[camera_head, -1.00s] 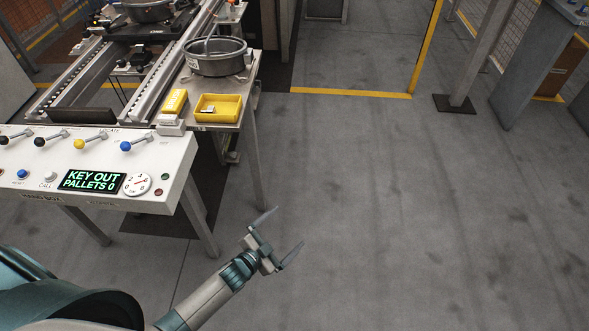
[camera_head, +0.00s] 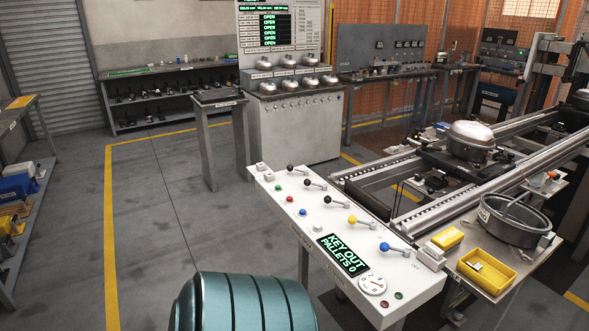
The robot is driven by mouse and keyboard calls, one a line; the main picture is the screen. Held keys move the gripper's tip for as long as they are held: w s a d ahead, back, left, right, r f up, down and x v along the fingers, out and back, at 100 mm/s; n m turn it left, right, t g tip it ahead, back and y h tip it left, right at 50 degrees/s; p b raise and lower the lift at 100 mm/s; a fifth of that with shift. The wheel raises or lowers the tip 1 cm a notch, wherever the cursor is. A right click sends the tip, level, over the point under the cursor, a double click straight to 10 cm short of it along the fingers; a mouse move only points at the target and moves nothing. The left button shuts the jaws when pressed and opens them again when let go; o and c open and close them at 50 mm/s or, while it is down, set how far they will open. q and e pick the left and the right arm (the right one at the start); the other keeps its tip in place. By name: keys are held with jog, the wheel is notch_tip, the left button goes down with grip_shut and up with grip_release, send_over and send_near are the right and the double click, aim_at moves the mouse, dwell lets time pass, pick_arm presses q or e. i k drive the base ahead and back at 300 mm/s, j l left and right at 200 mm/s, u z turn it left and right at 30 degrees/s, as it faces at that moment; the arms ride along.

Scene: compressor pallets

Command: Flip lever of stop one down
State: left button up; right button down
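A white control panel (camera_head: 335,235) stands right of centre, with a row of levers along its far side. The levers have ball knobs: a black one (camera_head: 290,168) farthest left, a second black one (camera_head: 308,183), a third black one (camera_head: 327,199), a yellow one (camera_head: 352,220) and a blue one (camera_head: 385,247) nearest. The lever labels are too small to read, so I cannot tell which is stop one. A green display (camera_head: 342,254) on the panel reads "KEY OUT PALLETS 0". Neither gripper is in view. A teal part of my own arm shows at the bottom.
Right of the panel is a conveyor (camera_head: 480,165) carrying a compressor (camera_head: 470,140). A side table holds a yellow tray (camera_head: 487,269) and a grey round pot (camera_head: 513,220). A test bench (camera_head: 295,125) stands behind. Open grey floor (camera_head: 160,200) lies to the left.

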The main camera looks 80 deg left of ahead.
aim_at(290, 168)
jog(key=u, duration=2.65)
jog(key=i+l, duration=0.25)
jog(key=i, duration=0.2)
jog(key=i+l, duration=0.25)
jog(key=i, duration=0.25)
jog(key=i+l, duration=0.25)
jog(key=i, duration=0.2)
